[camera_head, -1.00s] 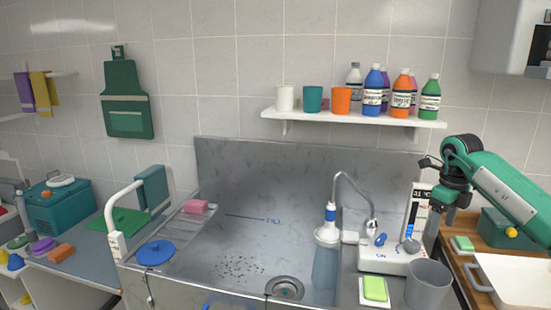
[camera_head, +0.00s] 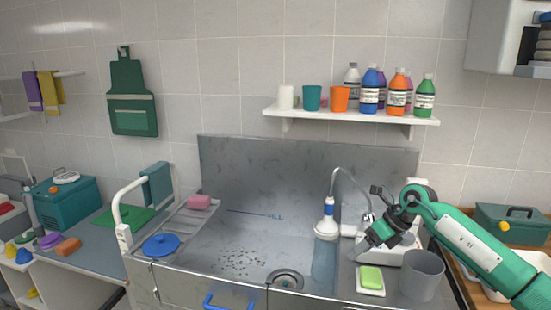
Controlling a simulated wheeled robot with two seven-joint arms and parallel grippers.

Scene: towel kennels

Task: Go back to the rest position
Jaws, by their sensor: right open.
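My right gripper (camera_head: 368,219) is dark and green, at the end of my green and white right arm, which comes in from the right. It is open, with nothing seen between its fingers. It is in front of the white control unit at the right of the steel sink and hides much of that unit. The white shower head (camera_head: 327,222) stands just left of it, and the grey cup (camera_head: 421,274) is below it to the right. My left gripper is not in view.
The steel sink (camera_head: 255,180) fills the middle. A green sponge (camera_head: 371,278) lies at its right front edge. A wall shelf (camera_head: 350,116) with cups and bottles is above. A teal box (camera_head: 510,225) stands at the right. The left counter holds a teal cooler (camera_head: 65,200).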

